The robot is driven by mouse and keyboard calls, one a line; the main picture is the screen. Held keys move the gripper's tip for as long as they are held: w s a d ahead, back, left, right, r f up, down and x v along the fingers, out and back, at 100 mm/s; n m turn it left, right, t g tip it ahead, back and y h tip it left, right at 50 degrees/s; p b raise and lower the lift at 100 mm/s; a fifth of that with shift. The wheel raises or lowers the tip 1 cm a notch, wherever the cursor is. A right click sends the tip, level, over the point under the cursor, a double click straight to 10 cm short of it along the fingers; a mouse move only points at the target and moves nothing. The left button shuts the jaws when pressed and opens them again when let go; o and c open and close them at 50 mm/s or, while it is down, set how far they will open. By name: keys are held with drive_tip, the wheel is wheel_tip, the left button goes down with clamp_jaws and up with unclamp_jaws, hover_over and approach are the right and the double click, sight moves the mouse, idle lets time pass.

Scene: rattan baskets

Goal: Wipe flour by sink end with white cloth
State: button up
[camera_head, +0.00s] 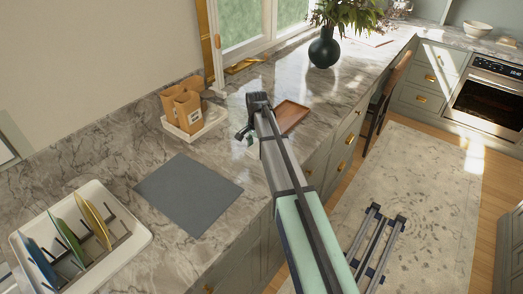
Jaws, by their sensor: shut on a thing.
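My arm reaches over the marble counter from the lower right. My gripper (243,134) is low over the counter, left of the brown board, and small in this view. A small pale patch shows just below it, partly behind my arm; it looks like the white cloth (252,149), with my gripper shut on it. I cannot tell whether the cloth touches the counter. I cannot make out flour against the pale, veined marble, and no sink is clearly in view.
A grey mat (189,194) lies in front. A white dish rack (136,241) with several plates stands at lower left. Brown cartons (182,107) sit on a white tray (211,119) by the wall. A brown board (292,114) and dark vase (324,50) are farther back.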

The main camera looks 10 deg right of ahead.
drive_tip(key=w+a, duration=0.1)
drive_tip(key=w, duration=0.1)
drive_tip(key=w+a, duration=0.2)
drive_tip(key=shift+w+a, duration=0.2)
drive_tip(key=shift+w, duration=0.05)
wheel_tip(320, 180, up, 2)
drive_tip(key=shift+w+a+r+p, duration=0.1)
drive_tip(key=shift+r+p, duration=0.15)
drive_tip(key=shift+p, duration=0.35)
wheel_tip(320, 180, up, 6)
drive_tip(key=p, duration=0.2)
drive_tip(key=shift+f+p, duration=0.15)
drive_tip(key=shift+p, duration=0.2)
